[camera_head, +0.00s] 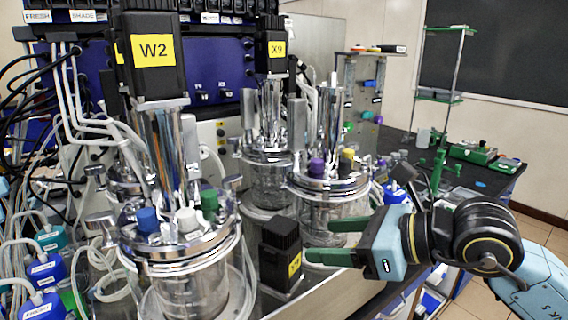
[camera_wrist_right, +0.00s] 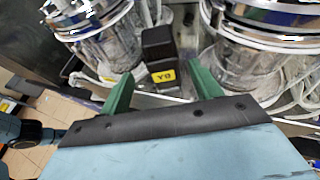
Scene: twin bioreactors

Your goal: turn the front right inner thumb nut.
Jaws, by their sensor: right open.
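Steel-lidded glass vessels stand on the bench. The left vessel's lid (camera_head: 180,245), under the W2 motor, carries blue, white and green caps and metal knobs at its rim. The right vessel's lid (camera_head: 330,186) carries purple and yellow caps and similar small rim hardware. I cannot tell which knob is the front right inner thumb nut. My right gripper (camera_head: 306,242) is open, its green fingers pointing left below the right vessel's lid, near a black block. It also shows in the right wrist view (camera_wrist_right: 160,74), with nothing seen held. My left gripper is out of view.
The black block (camera_head: 281,252) with a yellow label stands between the vessels; it shows between my fingers in the wrist view (camera_wrist_right: 159,45). Tubes and blue-capped bottles (camera_head: 42,268) crowd the left. A metal rack (camera_head: 440,95) and green tools stand at the back right.

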